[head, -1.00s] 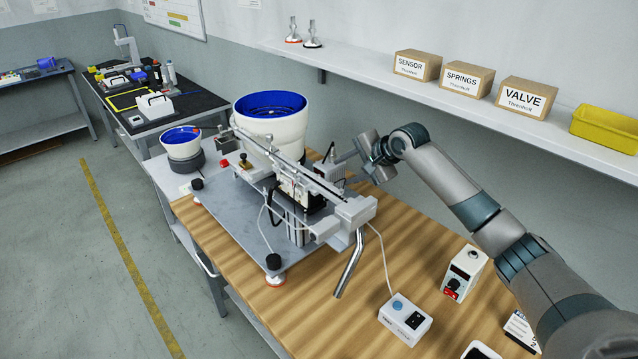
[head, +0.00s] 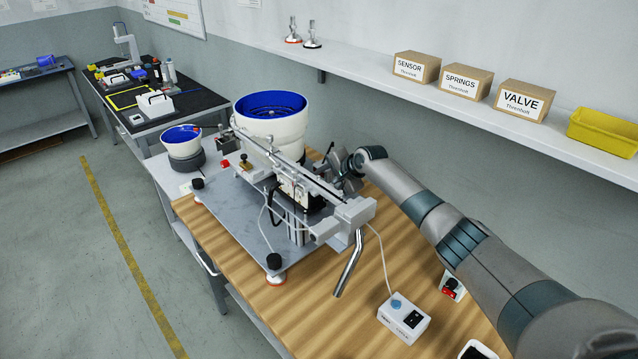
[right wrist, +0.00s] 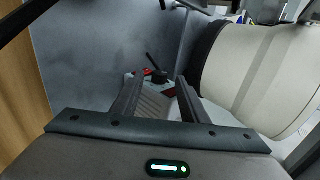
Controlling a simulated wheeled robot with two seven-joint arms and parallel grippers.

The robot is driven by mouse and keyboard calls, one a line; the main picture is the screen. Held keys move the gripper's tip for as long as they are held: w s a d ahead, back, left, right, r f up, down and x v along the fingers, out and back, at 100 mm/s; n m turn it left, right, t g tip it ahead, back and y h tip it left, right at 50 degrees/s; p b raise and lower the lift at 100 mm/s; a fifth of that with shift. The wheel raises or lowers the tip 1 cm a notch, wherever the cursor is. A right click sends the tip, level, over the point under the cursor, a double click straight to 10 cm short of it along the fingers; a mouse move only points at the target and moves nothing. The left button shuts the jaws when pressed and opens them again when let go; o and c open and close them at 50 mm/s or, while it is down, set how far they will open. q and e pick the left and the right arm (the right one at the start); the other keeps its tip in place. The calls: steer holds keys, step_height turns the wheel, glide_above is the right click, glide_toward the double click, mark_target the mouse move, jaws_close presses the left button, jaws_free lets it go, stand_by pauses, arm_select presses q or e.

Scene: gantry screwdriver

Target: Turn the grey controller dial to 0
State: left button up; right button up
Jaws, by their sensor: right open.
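My right gripper (head: 335,162) is behind the feeder rail, just right of the big white bowl (head: 270,137), and is partly hidden. In the right wrist view its two fingers (right wrist: 160,80) are apart with nothing held between them. Beyond them lie a small red part (right wrist: 147,71) and a black part (right wrist: 158,77), too small to identify. A pale grey box (head: 404,320) with a blue round control and a black switch is in front. I see no readable dial setting. My left gripper is out of view.
The feeder rail (head: 310,180) and its metal plate (head: 235,215) fill the table's left part. The bowl wall (right wrist: 250,75) is close to the right finger. A cable runs to the blue-control box. Wooden table (head: 375,275) is bare around the bent metal chute.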

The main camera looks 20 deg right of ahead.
steer(key=shift+x, duration=1.45)
jaws_close()
steer(key=shift+r, duration=0.1)
